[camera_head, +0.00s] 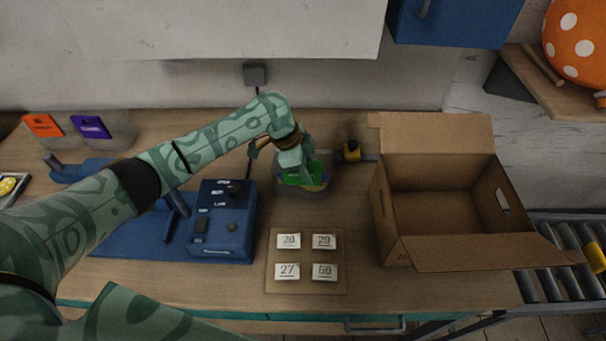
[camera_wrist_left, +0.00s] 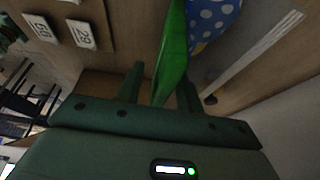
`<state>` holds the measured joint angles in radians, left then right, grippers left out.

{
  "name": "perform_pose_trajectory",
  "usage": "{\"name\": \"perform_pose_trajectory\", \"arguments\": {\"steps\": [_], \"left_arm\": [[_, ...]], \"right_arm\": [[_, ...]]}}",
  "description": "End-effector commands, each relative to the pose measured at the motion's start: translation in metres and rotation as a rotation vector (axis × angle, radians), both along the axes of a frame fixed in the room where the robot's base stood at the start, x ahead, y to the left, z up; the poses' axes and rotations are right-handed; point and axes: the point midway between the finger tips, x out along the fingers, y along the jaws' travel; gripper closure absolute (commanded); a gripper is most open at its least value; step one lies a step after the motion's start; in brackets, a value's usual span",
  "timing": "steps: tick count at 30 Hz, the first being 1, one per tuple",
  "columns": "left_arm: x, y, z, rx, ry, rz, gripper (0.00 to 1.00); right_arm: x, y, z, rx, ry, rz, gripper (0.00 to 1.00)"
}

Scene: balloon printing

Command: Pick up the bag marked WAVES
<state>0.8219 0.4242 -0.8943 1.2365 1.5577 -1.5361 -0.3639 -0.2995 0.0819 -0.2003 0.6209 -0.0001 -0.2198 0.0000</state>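My left gripper (camera_head: 301,170) reaches down into a clear bin (camera_head: 306,192) at the middle back of the table. A green bag (camera_head: 318,168) stands in that bin. In the left wrist view the green bag (camera_wrist_left: 174,55) is seen edge-on between the two fingers of my left gripper (camera_wrist_left: 160,85). The fingers are apart, with a gap showing beside the bag. A blue surface with white dots (camera_wrist_left: 213,17) shows next to the green. No WAVES marking is readable on any bag. My right gripper is not in view.
An orange bag (camera_head: 43,125) and a purple bag (camera_head: 91,127) stand in bins at the back left. A blue machine (camera_head: 222,220) stands left of a board with numbered cards (camera_head: 306,257). An open cardboard box (camera_head: 435,250) stands right, beside a roller conveyor (camera_head: 560,262).

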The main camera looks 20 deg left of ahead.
Motion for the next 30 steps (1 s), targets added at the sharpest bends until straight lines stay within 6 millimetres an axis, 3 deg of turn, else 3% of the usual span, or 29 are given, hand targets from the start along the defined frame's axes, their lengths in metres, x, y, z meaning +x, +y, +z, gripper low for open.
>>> {"name": "perform_pose_trajectory", "arguments": {"steps": [3, 7, 20, 30], "left_arm": [[0.000, 0.000, 0.002, 0.000, -0.001, 0.000, 0.64], [0.000, 0.000, 0.002, 0.000, -0.001, 0.000, 1.00], [0.000, 0.001, 0.005, 0.001, -0.002, 0.000, 1.00], [-0.001, 0.000, 0.038, 0.000, -0.002, 0.000, 1.00]], "right_arm": [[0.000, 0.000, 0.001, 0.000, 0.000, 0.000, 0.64], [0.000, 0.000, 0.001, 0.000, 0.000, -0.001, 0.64], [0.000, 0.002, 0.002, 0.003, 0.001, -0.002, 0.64], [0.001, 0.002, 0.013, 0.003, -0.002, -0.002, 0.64]]}}
